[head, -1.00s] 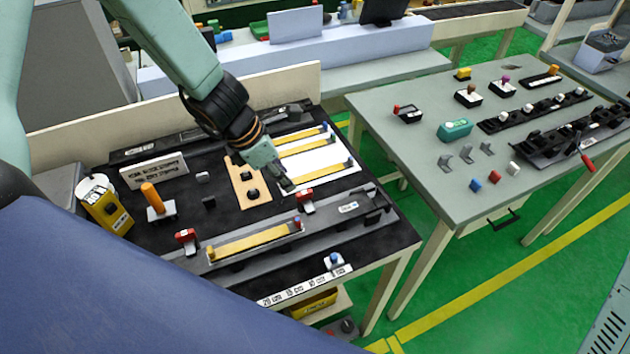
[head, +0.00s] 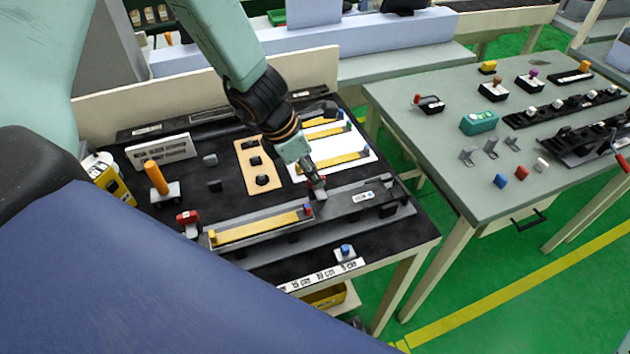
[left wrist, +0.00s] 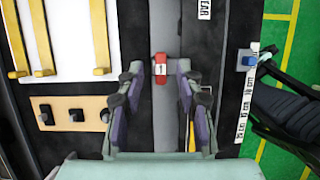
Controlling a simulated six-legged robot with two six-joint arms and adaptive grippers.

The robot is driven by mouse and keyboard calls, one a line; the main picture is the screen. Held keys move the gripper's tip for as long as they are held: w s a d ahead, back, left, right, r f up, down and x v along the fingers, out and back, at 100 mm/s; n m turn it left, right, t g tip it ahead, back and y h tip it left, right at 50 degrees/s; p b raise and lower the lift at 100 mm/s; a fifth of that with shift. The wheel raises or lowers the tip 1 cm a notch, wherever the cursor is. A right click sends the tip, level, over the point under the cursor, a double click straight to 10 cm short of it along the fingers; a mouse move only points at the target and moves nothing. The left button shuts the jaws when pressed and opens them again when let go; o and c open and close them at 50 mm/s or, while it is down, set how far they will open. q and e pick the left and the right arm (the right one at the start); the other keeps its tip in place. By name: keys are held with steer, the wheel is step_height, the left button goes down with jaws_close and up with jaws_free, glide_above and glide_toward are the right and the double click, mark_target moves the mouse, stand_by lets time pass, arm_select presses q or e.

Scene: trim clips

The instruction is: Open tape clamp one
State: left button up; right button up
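A red-topped clamp (head: 321,181) stands on the long grey rail (head: 345,198), at the right end of a yellow strip (head: 258,226). A second red-topped clamp (head: 187,217) stands at the strip's left end. I cannot read which is numbered one. My left gripper (head: 312,177) is at the right-hand clamp and partly hides it in the head view. In the left wrist view, the gripper's two fingers (left wrist: 160,82) are spread apart, with the red clamp top (left wrist: 160,63) centred in the gap near the fingertips. I see no clear contact. My right gripper is not in view.
A wooden board with black knobs (head: 250,150) and a white board with yellow strips (head: 365,158) lie behind the rail. An orange-handled tool (head: 156,178) stands to the left. A blue-topped block (head: 345,251) sits near the front edge. A second table (head: 430,95) is to the right.

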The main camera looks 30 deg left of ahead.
arm_select(q)
steer(key=shift+s+d+f+b, duration=0.15)
steer(key=shift+d+f+b, duration=0.15)
steer(key=shift+f+b, duration=0.15)
steer(key=shift+a+f, duration=0.2)
steer(key=shift+f, duration=0.1)
steer(key=shift+w+f, duration=0.2)
steer(key=shift+w, duration=0.25)
steer(key=shift+s+d+r, duration=0.1)
steer(key=shift+d+r, duration=0.05)
steer(key=shift+c, duration=0.5)
steer(key=shift+s+r, duration=0.15)
steer(key=shift+s, duration=0.1)
steer(key=c, duration=0.3)
steer(key=shift+w+f, duration=0.2)
jaws_close()
steer(key=shift+r, duration=0.1)
